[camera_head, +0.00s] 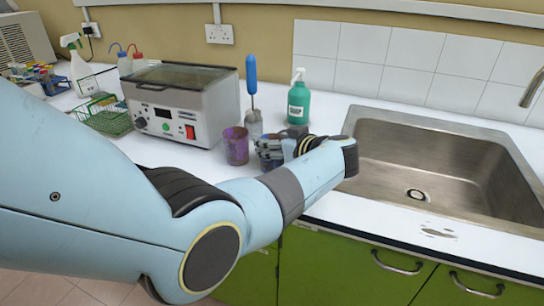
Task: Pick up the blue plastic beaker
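A dark purple-blue beaker (236,147) stands upright on the white counter, in front of the grey heating bath. It is the only beaker of that sort I can make out, and I cannot tell whether it is the blue plastic one. My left arm reaches across the view from the left, and my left gripper (270,152) is just right of this beaker, low over the counter. The gripper is small, dark and partly hidden by my wrist, so its opening and anything between its fingers are unclear. My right gripper is out of view.
A clear vessel (254,121) holding a blue-handled tool (251,76) and a green pump bottle (299,100) stand behind my gripper. The grey bath unit (184,116) is left, beside a green wire rack (103,119). A steel sink (393,130) opens at right.

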